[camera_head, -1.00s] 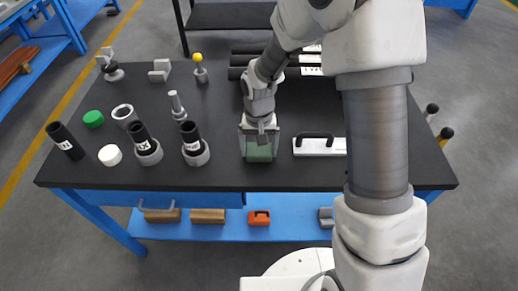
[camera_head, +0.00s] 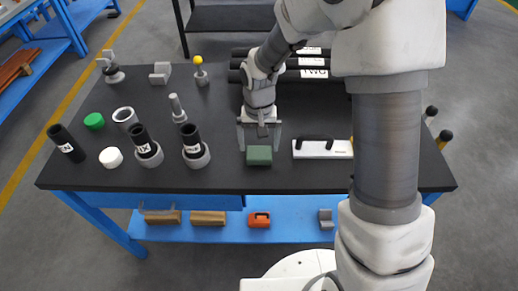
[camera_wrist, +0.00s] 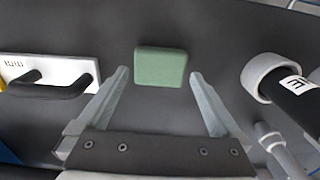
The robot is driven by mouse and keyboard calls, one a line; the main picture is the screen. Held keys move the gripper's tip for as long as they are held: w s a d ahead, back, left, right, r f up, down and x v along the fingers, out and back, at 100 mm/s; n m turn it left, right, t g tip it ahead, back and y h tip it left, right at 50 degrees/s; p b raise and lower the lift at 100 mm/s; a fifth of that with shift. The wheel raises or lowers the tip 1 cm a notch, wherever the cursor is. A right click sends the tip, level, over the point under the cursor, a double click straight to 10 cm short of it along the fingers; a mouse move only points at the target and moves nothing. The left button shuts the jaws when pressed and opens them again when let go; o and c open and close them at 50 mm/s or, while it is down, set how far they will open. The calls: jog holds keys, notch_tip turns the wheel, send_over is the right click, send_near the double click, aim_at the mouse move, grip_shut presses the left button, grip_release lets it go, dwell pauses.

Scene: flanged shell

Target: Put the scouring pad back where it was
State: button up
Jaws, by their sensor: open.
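The scouring pad is a green block (camera_head: 259,155) lying flat on the dark tabletop near its front edge. It also shows in the wrist view (camera_wrist: 161,67), ahead of the fingertips. My gripper (camera_head: 259,146) is open and empty, just behind and above the pad. In the wrist view my gripper (camera_wrist: 159,73) has its two fingers spread wider than the pad, one to each side, with dark tabletop showing between them. The pad appears free of both fingers.
A white plate with a black handle (camera_head: 322,149) lies right of the pad. A black tube in a grey ring (camera_head: 194,147) stands to its left. Labelled black bars (camera_head: 310,75) lie behind. The table's front edge (camera_head: 300,192) is close to the pad.

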aim_at(260, 154)
jog(key=s+d+r+t, duration=0.1)
jog(key=s+d+r, duration=0.2)
jog(key=r, duration=0.4)
jog(key=s+d+r+t, duration=0.1)
jog(key=s+d+r, duration=0.2)
jog(key=r, duration=0.4)
jog(key=s+d+r+t, duration=0.1)
jog(key=s+d+r, duration=0.15)
jog(key=r, duration=0.45)
jog(key=s+d+r+t, duration=0.1)
jog(key=s+d+r, duration=0.1)
jog(key=s, duration=0.3)
jog(key=s+d+r+t, duration=0.1)
jog(key=s+d, duration=0.1)
jog(key=s, duration=0.3)
jog(key=shift+r+t+p, duration=0.3)
jog(key=shift+r+p, duration=0.1)
